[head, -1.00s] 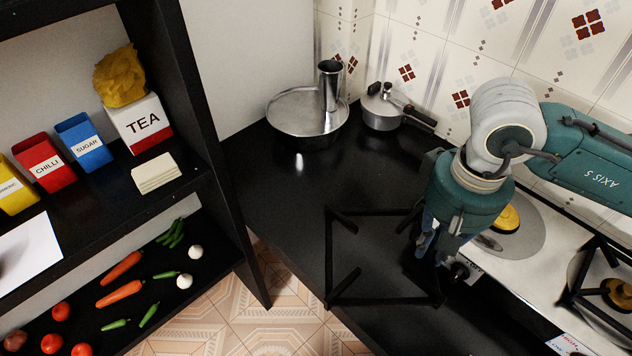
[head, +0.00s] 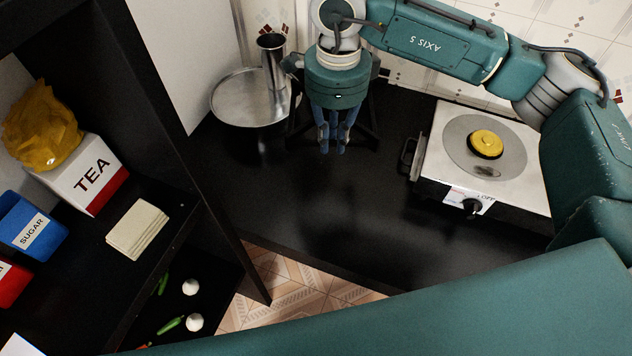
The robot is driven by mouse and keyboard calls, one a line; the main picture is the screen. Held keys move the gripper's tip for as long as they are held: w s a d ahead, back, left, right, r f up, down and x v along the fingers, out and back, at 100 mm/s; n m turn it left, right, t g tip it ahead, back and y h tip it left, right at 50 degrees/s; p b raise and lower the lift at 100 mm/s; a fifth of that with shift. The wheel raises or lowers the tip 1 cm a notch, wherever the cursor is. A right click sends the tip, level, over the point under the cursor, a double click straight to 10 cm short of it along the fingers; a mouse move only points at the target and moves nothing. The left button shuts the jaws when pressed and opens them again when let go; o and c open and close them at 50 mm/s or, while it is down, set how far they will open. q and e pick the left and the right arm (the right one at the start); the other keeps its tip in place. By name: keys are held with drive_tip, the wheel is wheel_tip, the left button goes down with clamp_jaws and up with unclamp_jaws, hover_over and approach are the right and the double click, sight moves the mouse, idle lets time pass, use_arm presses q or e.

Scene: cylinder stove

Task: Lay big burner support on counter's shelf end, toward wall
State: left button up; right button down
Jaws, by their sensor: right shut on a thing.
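My right gripper (head: 333,150) hangs fingers down over the back of the black counter (head: 310,205), shut on the big burner support. Parts of the dark support (head: 375,130) show on both sides of the gripper, near the tiled wall. Most of it is hidden behind the gripper, and against the black counter I cannot tell whether it touches the surface. The shelf (head: 190,195) stands at the counter's left end. My left gripper is not in view.
A steel pan (head: 232,100) and a steel tumbler (head: 272,65) are at the counter's back left, close to the gripper. The stove (head: 530,155) with a yellow burner (head: 485,144) is at the right. The counter's front middle is clear.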

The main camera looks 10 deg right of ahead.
drive_tip(key=w+a+m, duration=0.1)
drive_tip(key=w+m, duration=0.1)
drive_tip(key=m, duration=0.1)
drive_tip(key=m+p, duration=0.1)
drive_tip(key=p, duration=0.4)
hover_over(323, 195)
wheel_tip(323, 195, down, 15)
drive_tip(key=shift+a+f, duration=0.1)
drive_tip(key=shift+a, duration=0.05)
wheel_tip(323, 195, down, 4)
drive_tip(key=shift+s+f+p, duration=0.1)
drive_tip(key=shift+f+p, duration=0.1)
drive_tip(key=shift+p, duration=0.15)
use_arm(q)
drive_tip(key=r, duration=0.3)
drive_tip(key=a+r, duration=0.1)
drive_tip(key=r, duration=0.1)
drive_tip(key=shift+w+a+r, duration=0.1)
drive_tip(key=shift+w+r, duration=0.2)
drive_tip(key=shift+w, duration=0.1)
use_arm(e)
drive_tip(key=shift+f, duration=0.2)
drive_tip(key=c, duration=2.1)
unclamp_jaws()
drive_tip(key=shift+f, duration=0.2)
drive_tip(key=o, duration=0.4)
drive_tip(key=shift+r, duration=0.1)
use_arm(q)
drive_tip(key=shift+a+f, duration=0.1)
